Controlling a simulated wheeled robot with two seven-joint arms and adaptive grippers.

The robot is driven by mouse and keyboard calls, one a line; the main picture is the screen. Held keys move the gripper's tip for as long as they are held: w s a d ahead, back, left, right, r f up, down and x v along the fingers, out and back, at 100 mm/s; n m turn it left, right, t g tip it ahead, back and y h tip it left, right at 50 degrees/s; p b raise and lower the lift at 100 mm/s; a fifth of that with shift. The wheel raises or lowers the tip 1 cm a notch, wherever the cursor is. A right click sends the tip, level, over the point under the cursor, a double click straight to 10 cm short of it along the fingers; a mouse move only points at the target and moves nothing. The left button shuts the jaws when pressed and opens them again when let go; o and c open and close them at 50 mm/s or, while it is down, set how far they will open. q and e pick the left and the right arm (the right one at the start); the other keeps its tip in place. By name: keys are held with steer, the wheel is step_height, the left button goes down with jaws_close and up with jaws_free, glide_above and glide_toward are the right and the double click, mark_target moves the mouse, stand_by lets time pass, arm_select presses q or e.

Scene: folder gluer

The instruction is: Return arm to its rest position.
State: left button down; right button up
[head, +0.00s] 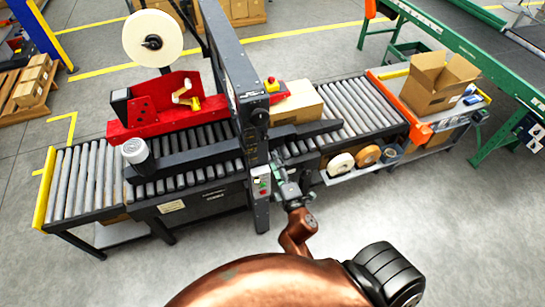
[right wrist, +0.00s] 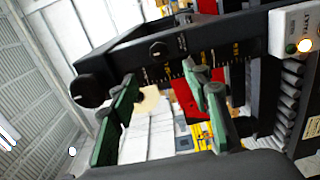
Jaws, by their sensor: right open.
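My right arm reaches forward from the bottom of the head view to the front of the dark machine frame (head: 232,75). Its right gripper (head: 277,163) is beside the frame's upright, close to the control box with the green and red buttons (head: 262,183). In the right wrist view the two green-padded fingers of the right gripper (right wrist: 160,105) stand apart with nothing held between them. A black bar with a scale and a round knob (right wrist: 82,90) lies just beyond the fingers. I cannot tell whether they touch it. My left gripper is not in view.
A roller conveyor (head: 85,185) runs through the machine. A closed carton (head: 297,102) sits behind the frame on the rollers. An open carton (head: 437,85) stands on the right table. Tape rolls (head: 341,163) lie on a low shelf. The floor (head: 440,210) in front is clear.

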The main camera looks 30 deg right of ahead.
steer(key=shift+f, duration=0.1)
stand_by(0.5)
steer(key=s+a+f+m+g+y+b, duration=0.1)
steer(key=s+f+m+g+b, duration=0.15)
steer(key=f, duration=1.25)
steer(key=s+a+f+m+g+y+b, duration=0.1)
steer(key=s+a+f+m+g, duration=0.15)
steer(key=f, duration=1.25)
steer(key=s+a+f+m+g+y+b, duration=0.15)
steer(key=s+f, duration=0.25)
steer(key=f, duration=1.1)
steer(key=s+d+f+m+g+b, duration=0.2)
steer(key=s+f+g, duration=0.3)
steer(key=s+f, duration=0.9)
steer(key=s+d+f+m+g+b, duration=0.1)
steer(key=s+f+m+g+b, duration=0.2)
steer(key=s+f, duration=1.2)
steer(key=s+m+g, duration=0.2)
steer(key=s, duration=0.6)
steer(key=shift+d+f+y, duration=0.15)
steer(key=shift+d+y, duration=0.2)
steer(key=shift+d, duration=0.05)
steer(key=shift+s, duration=0.3)
steer(key=shift+c, duration=0.4)
